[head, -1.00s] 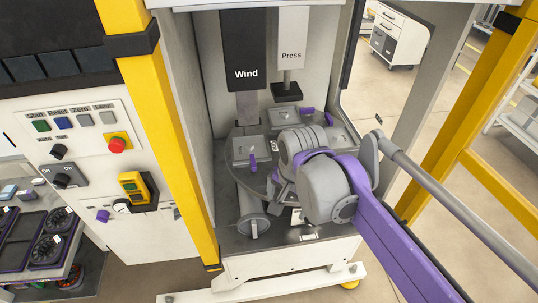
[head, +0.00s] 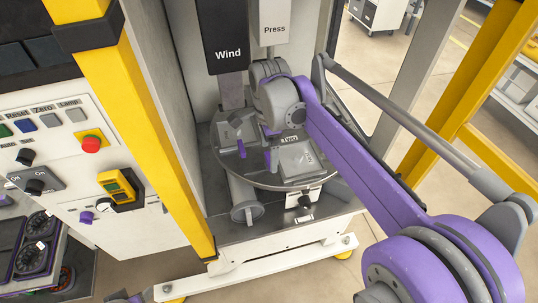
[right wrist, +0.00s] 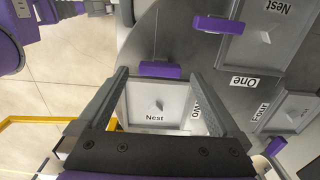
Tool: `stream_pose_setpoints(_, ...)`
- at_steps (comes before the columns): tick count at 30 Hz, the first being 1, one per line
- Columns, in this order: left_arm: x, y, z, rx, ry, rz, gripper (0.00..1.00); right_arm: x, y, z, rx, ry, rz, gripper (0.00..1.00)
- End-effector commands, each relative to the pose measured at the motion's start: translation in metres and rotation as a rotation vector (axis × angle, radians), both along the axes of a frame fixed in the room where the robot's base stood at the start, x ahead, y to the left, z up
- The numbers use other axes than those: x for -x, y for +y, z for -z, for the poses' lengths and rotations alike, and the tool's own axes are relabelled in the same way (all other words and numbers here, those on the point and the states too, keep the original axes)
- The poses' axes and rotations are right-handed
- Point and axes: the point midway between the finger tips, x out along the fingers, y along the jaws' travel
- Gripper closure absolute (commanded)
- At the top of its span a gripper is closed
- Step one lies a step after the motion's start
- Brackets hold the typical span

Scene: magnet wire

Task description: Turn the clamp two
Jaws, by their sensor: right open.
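In the right wrist view, a purple clamp handle (right wrist: 160,69) lies crosswise at the edge of a grey nest plate (right wrist: 155,100). The label Two (right wrist: 196,111) is beside that plate. My right gripper (right wrist: 162,80) is open, with one finger to each side of the plate and the handle near the fingertips. I see no grip on the handle. In the head view, the turntable (head: 255,178) carries nest plates and purple handles, one of them upright (head: 242,148). My right wrist covers its back part and hides the fingers.
The black Wind unit (head: 225,40) and white Press unit (head: 273,22) hang above the turntable. A yellow post (head: 140,130) stands left of the opening. In the wrist view, another purple handle (right wrist: 222,24) is near the label One (right wrist: 243,81).

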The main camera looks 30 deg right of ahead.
Motion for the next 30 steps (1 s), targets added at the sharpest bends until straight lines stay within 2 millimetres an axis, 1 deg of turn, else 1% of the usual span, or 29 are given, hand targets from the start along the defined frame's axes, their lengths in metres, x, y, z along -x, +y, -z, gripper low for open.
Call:
stream_pose_setpoints(1,0.0,0.0,0.001,0.0,0.0,0.0,0.5,0.0,0.0,0.007,0.0,0.0,0.0,0.0)
stream_pose_setpoints(3,0.0,0.0,0.001,0.0,0.001,0.0,0.5,0.0,0.0,0.013,0.0,0.0,0.0,0.0)
stream_pose_setpoints(6,0.0,0.0,0.001,0.0,0.001,0.0,0.5,0.0,0.0,0.018,0.0,0.0,-0.001,0.0)
stream_pose_setpoints(14,0.0,0.0,0.001,0.0,0.001,0.0,0.5,0.0,0.0,0.02,0.0,-0.001,-0.001,0.0)
stream_pose_setpoints(15,0.0,0.0,0.001,0.0,0.001,0.0,0.5,0.0,0.0,0.02,0.0,-0.001,-0.001,0.02)
stream_pose_setpoints(17,0.0,0.0,0.001,0.0,0.001,0.0,0.5,0.0,0.0,0.02,0.0,-0.001,-0.001,0.13)
stream_pose_setpoints(21,0.0,0.0,0.001,0.0,0.001,0.0,0.5,0.0,0.0,0.019,0.0,-0.001,-0.001,0.38)
stream_pose_setpoints(23,0.0,0.0,0.001,0.0,0.001,0.0,0.5,0.0,0.0,0.019,0.0,-0.001,-0.001,0.49)
stream_pose_setpoints(24,0.0,0.0,0.001,0.0,0.001,0.0,0.5,0.0,0.0,0.019,0.0,-0.001,-0.001,0.56)
stream_pose_setpoints(26,0.0,0.0,0.001,0.0,0.001,0.0,0.5,0.0,0.0,0.019,0.0,-0.001,-0.001,0.67)
stream_pose_setpoints(27,0.0,0.0,0.001,0.0,0.001,0.0,0.5,0.0,0.0,0.019,0.0,-0.001,-0.001,0.74)
stream_pose_setpoints(29,0.0,0.0,0.001,0.0,0.001,0.0,0.5,0.0,0.0,0.019,0.0,-0.001,-0.001,0.83)
stream_pose_setpoints(30,0.0,0.0,0.001,0.0,0.001,0.0,0.5,0.0,0.0,0.019,0.0,-0.001,-0.001,0.83)
